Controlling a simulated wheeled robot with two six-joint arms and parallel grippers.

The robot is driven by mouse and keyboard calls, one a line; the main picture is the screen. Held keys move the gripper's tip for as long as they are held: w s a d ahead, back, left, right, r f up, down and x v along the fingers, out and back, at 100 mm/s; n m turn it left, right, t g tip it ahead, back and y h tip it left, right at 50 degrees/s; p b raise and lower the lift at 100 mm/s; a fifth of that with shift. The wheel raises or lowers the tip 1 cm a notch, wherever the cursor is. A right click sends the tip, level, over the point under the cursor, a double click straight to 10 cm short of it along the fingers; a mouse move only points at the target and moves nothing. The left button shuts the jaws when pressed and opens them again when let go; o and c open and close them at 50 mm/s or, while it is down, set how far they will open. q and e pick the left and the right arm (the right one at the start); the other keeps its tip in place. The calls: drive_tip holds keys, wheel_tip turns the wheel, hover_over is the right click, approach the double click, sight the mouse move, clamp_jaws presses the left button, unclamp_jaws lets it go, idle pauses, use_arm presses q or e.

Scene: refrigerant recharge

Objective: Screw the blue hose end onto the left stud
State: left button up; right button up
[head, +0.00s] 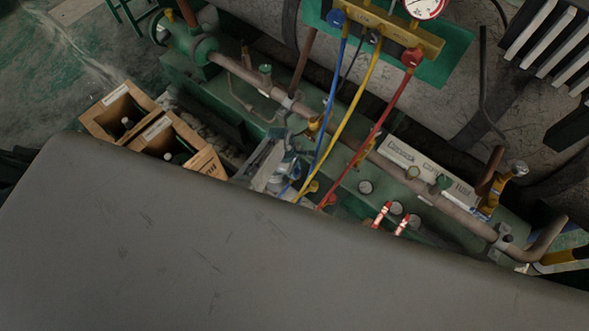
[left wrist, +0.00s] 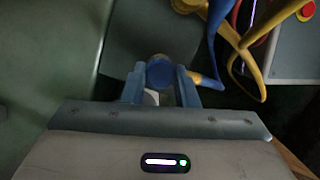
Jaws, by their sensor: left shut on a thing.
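My left gripper (head: 280,174) is low in the middle of the head view, just past the edge of a large grey surface. In the left wrist view its two fingers (left wrist: 160,90) are shut on the round blue hose end (left wrist: 160,72). The blue hose (head: 329,98) hangs from the gauge manifold (head: 385,30) down towards this gripper. I cannot tell which piece is the left stud. My right gripper is not in view.
A yellow hose (head: 357,98) and a red hose (head: 388,117) hang close to the right of the blue one. Wooden boxes (head: 207,163) stand at left. A long pipe (head: 345,135) crosses the green bench. Red-and-white pieces (head: 381,214) stand at lower right.

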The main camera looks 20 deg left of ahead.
use_arm(q)
drive_tip(key=shift+w, duration=0.1)
drive_tip(key=m, duration=0.3)
drive_tip(key=shift+m+g, duration=0.4)
drive_tip(key=shift+w+m, duration=0.15)
drive_tip(key=shift+m, duration=0.15)
drive_tip(key=m, duration=0.3)
drive_tip(key=shift+g+y, duration=0.3)
drive_tip(key=shift+g, duration=0.1)
drive_tip(key=shift+d, duration=0.1)
drive_tip(key=m, duration=0.3)
drive_tip(key=shift+g+y, duration=0.3)
drive_tip(key=o, duration=1)
drive_tip(key=shift+f, duration=0.1)
drive_tip(key=shift+w, duration=0.1)
